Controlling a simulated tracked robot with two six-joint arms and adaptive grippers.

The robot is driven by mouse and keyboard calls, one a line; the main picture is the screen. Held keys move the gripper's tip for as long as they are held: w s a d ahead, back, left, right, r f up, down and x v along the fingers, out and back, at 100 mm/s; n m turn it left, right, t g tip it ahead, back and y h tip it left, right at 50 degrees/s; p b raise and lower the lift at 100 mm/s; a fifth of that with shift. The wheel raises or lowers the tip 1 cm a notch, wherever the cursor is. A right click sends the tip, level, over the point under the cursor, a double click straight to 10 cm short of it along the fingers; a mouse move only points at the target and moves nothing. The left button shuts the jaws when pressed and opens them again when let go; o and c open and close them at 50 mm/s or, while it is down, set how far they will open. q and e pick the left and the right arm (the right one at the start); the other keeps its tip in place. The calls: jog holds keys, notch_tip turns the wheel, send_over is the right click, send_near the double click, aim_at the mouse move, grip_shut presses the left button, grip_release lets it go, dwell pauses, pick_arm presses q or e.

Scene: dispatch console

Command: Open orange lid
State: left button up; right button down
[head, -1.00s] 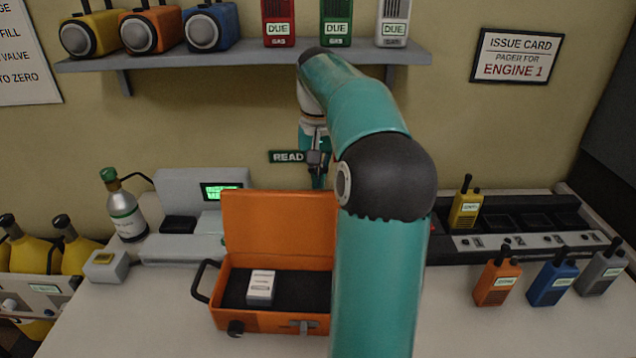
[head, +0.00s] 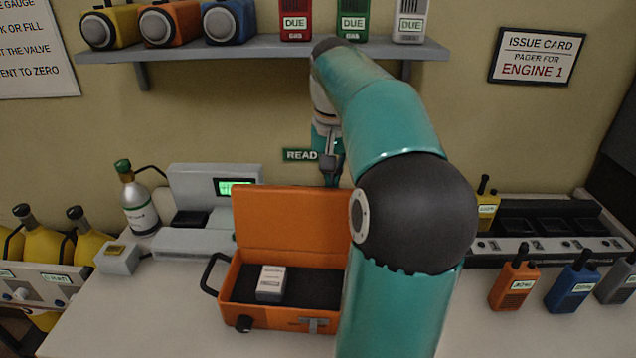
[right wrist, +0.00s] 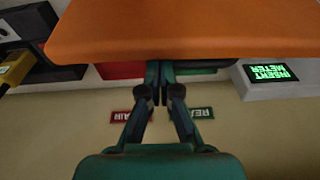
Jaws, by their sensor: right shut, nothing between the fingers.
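The orange case (head: 240,300) stands on the counter with its orange lid (head: 290,216) raised and roughly upright at the back. A small white labelled box (head: 270,283) sits on the dark lining inside. My right gripper (head: 332,170) is behind the lid near its upper right part; the lid hides part of it. In the right wrist view the lid (right wrist: 180,32) fills the top, and the shut, empty fingers (right wrist: 160,75) reach up to its edge. I cannot tell whether they touch it. My left gripper is not in view.
A grey meter with a green screen (head: 236,187) and a green-topped bottle (head: 136,205) stand left of the case. Several radios, including an orange one (head: 514,285), and a dark charger rack (head: 560,245) are at the right. A shelf (head: 270,48) hangs above.

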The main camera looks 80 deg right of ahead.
jog(key=shift+a+r, duration=0.25)
jog(key=shift+a, duration=0.55)
